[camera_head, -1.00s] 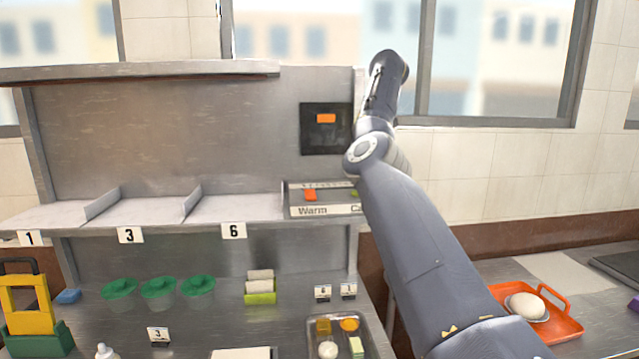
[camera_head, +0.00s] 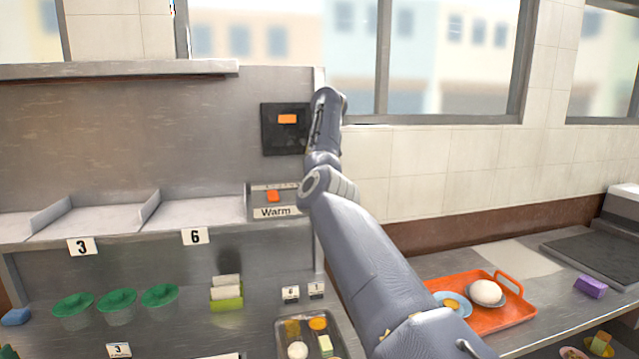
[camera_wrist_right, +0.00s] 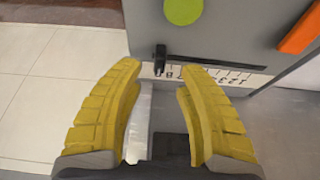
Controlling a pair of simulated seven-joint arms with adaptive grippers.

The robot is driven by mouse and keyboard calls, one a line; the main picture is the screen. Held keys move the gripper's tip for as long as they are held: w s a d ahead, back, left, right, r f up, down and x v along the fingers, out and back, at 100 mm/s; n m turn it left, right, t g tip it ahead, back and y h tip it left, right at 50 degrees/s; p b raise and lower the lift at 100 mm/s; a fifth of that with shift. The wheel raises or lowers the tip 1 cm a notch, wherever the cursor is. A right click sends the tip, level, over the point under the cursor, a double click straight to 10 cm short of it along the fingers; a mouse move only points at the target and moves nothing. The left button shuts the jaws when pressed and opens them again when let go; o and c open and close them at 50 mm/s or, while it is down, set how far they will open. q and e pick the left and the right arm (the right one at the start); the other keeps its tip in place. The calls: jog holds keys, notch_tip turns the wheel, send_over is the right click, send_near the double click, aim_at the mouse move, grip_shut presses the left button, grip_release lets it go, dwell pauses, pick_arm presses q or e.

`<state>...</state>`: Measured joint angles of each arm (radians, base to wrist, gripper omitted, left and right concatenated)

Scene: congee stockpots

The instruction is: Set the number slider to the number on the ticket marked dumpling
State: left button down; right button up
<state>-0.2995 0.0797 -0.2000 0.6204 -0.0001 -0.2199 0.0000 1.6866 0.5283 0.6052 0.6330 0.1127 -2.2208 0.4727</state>
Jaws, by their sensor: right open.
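In the right wrist view, my right gripper (camera_wrist_right: 160,88) is open, with yellow fingers spread and nothing between them. The slider's black knob (camera_wrist_right: 160,58) stands just beyond the fingertips, at the left end of a dark slot. A number scale (camera_wrist_right: 225,76) runs along the slot. In the head view, my right arm hides the gripper and the right part of the control panel (camera_head: 277,212), which reads "Warm". Another ticket (camera_head: 120,351) shows a 3. Their markings are too small to read for dumpling. My left gripper is out of view.
Shelf labels read 3 (camera_head: 81,246) and 6 (camera_head: 195,236). Green-lidded tubs (camera_head: 116,302) and a tray (camera_head: 285,350) are below. An orange tray (camera_head: 510,318) holds a white round item.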

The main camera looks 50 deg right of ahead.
jog(key=shift+x, duration=2.5)
jog(key=shift+c, duration=0.4)
grip_shut()
jog(key=shift+a, duration=0.1)
